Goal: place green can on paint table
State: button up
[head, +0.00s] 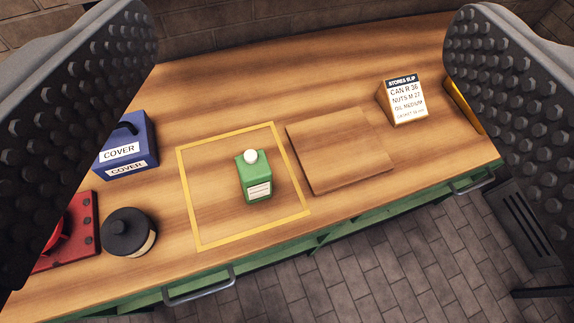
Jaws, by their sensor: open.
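A green can (256,178) with a white round cap and a pale label stands upright on a wooden bench top (215,87). It stands inside a yellow square outline (190,196) marked on the wood. My gripper (312,140) is open, with one dark studded finger at the left edge and the other at the right edge of the view. The can shows between the two fingers and apart from both. I cannot tell whether this bench is the paint table.
A blue box marked COVER (128,147), a dark round pot (128,232) and a red block (78,225) stand at the left. A wooden board (337,150) lies right of the outline. A stores slip stand (403,100) is farther right. Tiled floor (400,260) lies in front.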

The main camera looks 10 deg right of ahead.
jog(key=w+d+f, duration=0.4)
jog(key=w+f, duration=0.3)
jog(key=f, duration=0.4)
jog(key=n+g+y, duration=0.2)
jog(key=n+y, duration=0.2)
jog(key=y, duration=0.2)
send_near(252, 163)
notch_tip(252, 163, down, 3)
jog(key=s, duration=0.2)
jog(key=x, duration=0.9)
jog(key=d+b+x, duration=0.1)
jog(key=x, duration=0.3)
jog(key=shift+w+a+r, duration=0.15)
jog(key=shift+w+r, duration=0.15)
jog(key=shift+w, duration=0.2)
jog(key=c, duration=1.5)
jog(key=shift+r, duration=0.1)
